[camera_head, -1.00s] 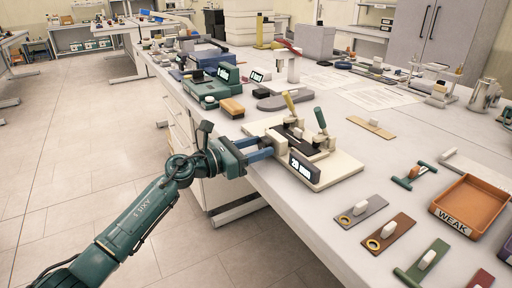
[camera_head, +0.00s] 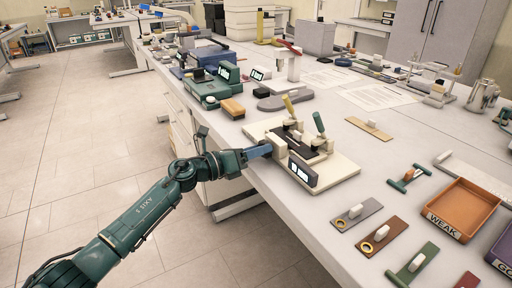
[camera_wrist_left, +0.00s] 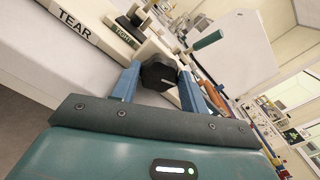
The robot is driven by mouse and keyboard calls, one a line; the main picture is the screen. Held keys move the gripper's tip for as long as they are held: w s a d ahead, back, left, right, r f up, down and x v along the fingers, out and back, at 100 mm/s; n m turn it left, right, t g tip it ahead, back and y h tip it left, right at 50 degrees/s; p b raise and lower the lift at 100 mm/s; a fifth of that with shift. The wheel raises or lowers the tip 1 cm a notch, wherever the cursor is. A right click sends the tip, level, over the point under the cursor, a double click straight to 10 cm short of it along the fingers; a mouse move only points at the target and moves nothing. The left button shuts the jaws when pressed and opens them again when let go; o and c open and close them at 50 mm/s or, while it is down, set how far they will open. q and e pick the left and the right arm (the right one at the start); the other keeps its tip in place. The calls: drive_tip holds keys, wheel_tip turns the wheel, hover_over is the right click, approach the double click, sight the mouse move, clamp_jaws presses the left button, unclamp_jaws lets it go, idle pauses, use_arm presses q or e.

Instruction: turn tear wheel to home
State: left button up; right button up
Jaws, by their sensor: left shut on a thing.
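The tear tester (camera_head: 335,178) is a cream device at the table's front edge, with a small dark display, a yellow-handled lever and a green-handled lever. The word TEAR shows on its cream edge (camera_wrist_left: 75,24) in the left wrist view. The tear wheel (camera_wrist_left: 158,74) is a black faceted knob on its side. My left gripper (camera_head: 264,150) reaches in from the left with blue fingers. In the left wrist view the fingers stand on both sides of the wheel, shut on it. The wheel is mostly hidden in the head view. My right gripper is not in view.
A brown WEAK tray (camera_head: 464,207) stands at the right. Flat samples with white blocks, such as a grey one (camera_head: 356,214), lie in front of it. A green instrument (camera_head: 212,90) and an orange block (camera_head: 232,108) stand behind the tester. Open floor lies to the left.

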use_arm(q)
drive_tip(key=shift+n, duration=0.3)
drive_tip(key=o, duration=1)
drive_tip(key=b+v, duration=0.1)
drive_tip(key=v, duration=1.2)
drive_tip(key=shift+a, duration=0.1)
